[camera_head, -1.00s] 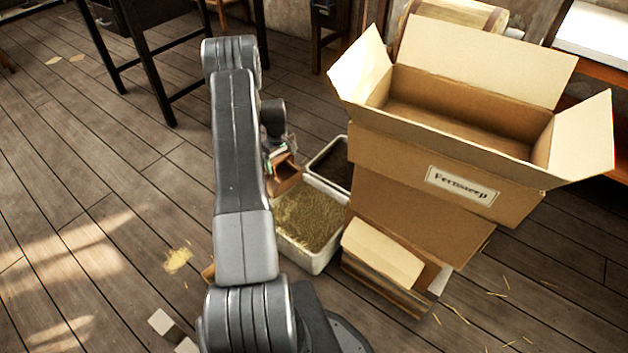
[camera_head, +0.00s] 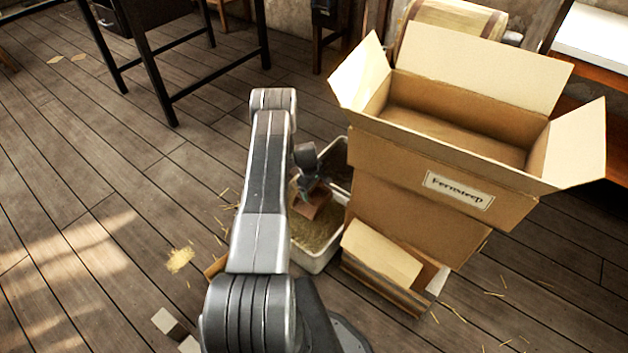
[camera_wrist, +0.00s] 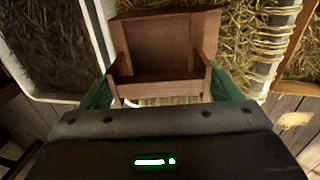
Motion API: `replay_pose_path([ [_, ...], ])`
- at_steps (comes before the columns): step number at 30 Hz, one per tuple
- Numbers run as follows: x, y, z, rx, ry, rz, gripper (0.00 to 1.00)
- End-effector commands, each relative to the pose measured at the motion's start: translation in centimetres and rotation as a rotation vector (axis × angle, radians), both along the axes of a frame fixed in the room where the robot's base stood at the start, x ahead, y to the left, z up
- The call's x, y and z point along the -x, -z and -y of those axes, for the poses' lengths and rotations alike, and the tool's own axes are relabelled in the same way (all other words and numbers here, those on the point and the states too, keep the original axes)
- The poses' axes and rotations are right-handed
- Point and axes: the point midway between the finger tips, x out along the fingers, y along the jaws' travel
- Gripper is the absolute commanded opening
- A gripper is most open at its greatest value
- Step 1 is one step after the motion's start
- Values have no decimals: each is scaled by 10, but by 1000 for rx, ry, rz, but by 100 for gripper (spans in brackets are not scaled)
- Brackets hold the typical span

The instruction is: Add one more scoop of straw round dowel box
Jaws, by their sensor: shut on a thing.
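My gripper (camera_head: 308,181) is shut on a brown wooden scoop (camera_head: 314,204). In the wrist view, the green fingers of the gripper (camera_wrist: 163,90) sit at either side of the scoop (camera_wrist: 165,45). The scoop is over or in the white straw bin (camera_head: 318,264); I cannot tell how deep. Straw (camera_head: 316,235) fills the bin, and straw (camera_wrist: 242,40) shows beside the scoop in the wrist view.
A second white bin (camera_head: 341,146) with dark contents (camera_wrist: 45,45) adjoins the straw bin. A smaller carton (camera_head: 382,255) stands in front of the big box. A black-legged table (camera_head: 150,65) is at the back left.

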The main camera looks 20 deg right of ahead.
Motion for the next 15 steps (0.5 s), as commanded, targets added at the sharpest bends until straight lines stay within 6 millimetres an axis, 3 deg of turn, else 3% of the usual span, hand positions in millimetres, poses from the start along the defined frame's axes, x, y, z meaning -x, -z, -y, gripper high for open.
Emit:
replay_pose_path([
  [6, 4, 9, -9, 51, -5, 35, 62],
  [8, 3, 19, -8, 59, -3, 42, 62],
  [15, 3, 23, -7, 85, 0, 49, 62],
])
